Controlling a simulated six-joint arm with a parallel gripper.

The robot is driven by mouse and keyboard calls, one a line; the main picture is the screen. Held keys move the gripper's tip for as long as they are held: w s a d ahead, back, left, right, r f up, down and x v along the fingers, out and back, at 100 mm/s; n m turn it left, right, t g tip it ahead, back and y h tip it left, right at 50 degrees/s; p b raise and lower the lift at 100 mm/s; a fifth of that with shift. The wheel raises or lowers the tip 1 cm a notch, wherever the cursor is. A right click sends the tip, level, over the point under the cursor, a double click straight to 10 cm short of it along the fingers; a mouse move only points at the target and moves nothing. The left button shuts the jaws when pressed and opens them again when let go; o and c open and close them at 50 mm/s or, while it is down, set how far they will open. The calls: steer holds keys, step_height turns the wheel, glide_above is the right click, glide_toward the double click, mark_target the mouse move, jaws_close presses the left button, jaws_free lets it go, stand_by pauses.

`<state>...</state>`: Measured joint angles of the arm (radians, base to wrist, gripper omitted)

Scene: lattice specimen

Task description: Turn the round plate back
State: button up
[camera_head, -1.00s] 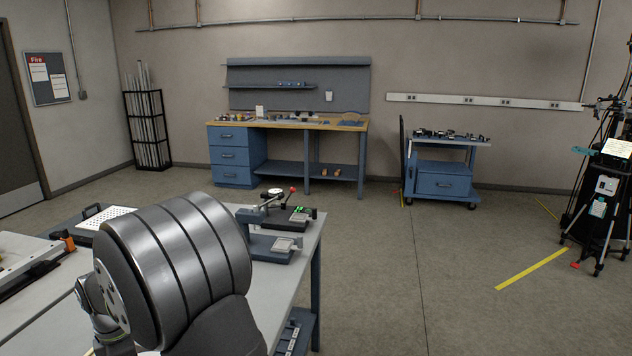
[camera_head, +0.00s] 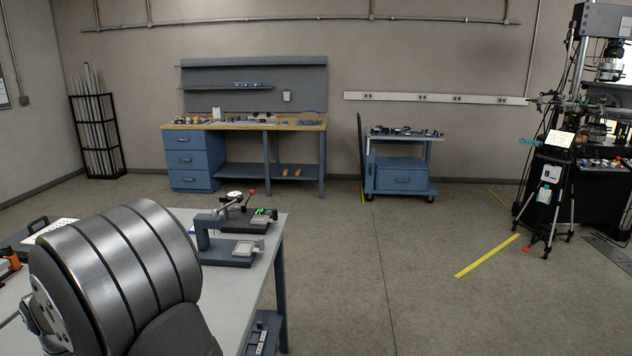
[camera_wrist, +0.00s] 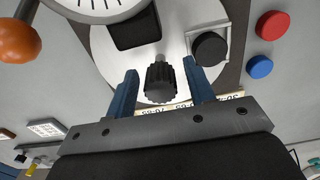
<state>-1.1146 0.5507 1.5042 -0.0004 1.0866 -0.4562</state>
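In the wrist view, the round plate (camera_wrist: 106,52) is a pale metal disc on a dark base. A black ribbed knob (camera_wrist: 160,82) stands near its close edge, with a black block (camera_wrist: 134,28) and a smooth black round piece (camera_wrist: 210,48) farther in. My gripper (camera_wrist: 160,68) is open, its two blue fingers on either side of the ribbed knob with gaps showing. Whether they are down at its height I cannot tell. A strip with printed numbers lies along the plate's close edge, partly hidden by the fingers. My gripper is hidden in the head view.
In the wrist view, a white dial (camera_wrist: 95,8), an orange ball (camera_wrist: 17,40), a red disc (camera_wrist: 272,25) and a blue disc (camera_wrist: 260,67) lie around the plate. In the head view, a grey-blue stand (camera_head: 226,251) is on the table (camera_head: 235,300); open floor lies to the right.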

steer(key=shift+r, duration=2.75)
